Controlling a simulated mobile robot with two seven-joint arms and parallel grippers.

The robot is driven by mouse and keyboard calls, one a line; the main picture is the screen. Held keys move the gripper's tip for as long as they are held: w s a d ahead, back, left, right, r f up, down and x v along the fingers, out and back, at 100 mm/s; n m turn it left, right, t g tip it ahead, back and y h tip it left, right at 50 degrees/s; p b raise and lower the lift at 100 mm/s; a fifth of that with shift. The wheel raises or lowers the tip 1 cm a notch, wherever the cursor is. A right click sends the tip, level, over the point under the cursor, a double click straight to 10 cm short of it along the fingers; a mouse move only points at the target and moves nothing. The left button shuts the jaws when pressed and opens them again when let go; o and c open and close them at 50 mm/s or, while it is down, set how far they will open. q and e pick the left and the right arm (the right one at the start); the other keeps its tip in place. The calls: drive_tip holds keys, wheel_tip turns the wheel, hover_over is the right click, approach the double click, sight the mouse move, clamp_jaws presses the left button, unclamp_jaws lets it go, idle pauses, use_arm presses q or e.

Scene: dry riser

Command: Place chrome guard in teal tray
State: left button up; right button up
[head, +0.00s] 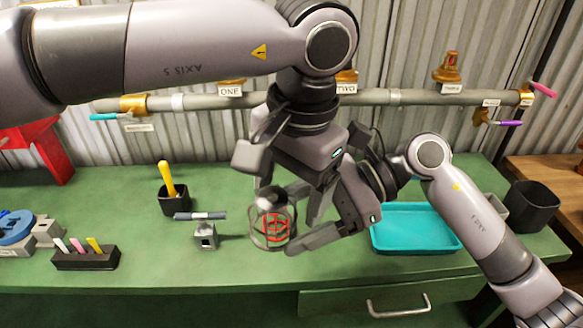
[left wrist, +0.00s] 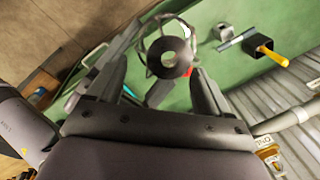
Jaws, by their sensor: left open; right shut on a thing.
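The chrome guard (head: 273,223) is a round wire cage with red showing through it, in front of the bench's middle in the head view. My right gripper (head: 291,222) is shut on it from the right. My left gripper (head: 288,196) is open above the guard, its fingers pointing down. In the left wrist view the guard (left wrist: 176,57), with a dark round top, shows between the open left fingers, apparently not gripped by them. The teal tray (head: 415,238) lies on the bench to the right and looks empty.
A grey pipe (head: 395,97) with labelled brass valves runs along the back wall. Left of the guard stand a grey block (head: 205,236), a black cup (head: 174,203) with a yellow-handled tool and a pen rack (head: 85,260). A dark bin (head: 533,207) stands at the right.

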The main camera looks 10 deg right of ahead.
use_arm(q)
drive_tip(key=c, duration=1.3)
use_arm(e)
drive_tip(key=o, duration=0.7)
use_arm(q)
clamp_jaws()
use_arm(e)
drive_tip(key=o, duration=0.5)
drive_tip(key=shift+d, duration=0.1)
